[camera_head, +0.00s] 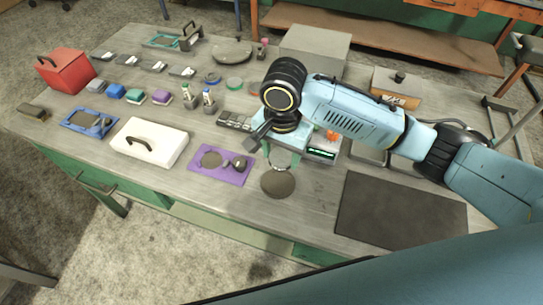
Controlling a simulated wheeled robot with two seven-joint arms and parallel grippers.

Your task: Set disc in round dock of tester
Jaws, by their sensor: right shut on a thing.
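The tester (322,154) is a pale blue box with a lit green display, partly hidden behind my right gripper and arm. A dark grey-brown round disc (278,183) shows just below my right gripper (272,147), in front of the tester. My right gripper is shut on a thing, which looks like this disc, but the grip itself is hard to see. A pale round ring shape (284,158) lies between the gripper and the disc; I cannot tell whether it is the dock. My left gripper is not in view.
A purple mat (206,173) with a round piece and a dark knob lies left of the disc. A white lidded box (150,142), blue tray (72,125) and red box (65,69) stand further left. A dark mat (400,210) lies bare at right.

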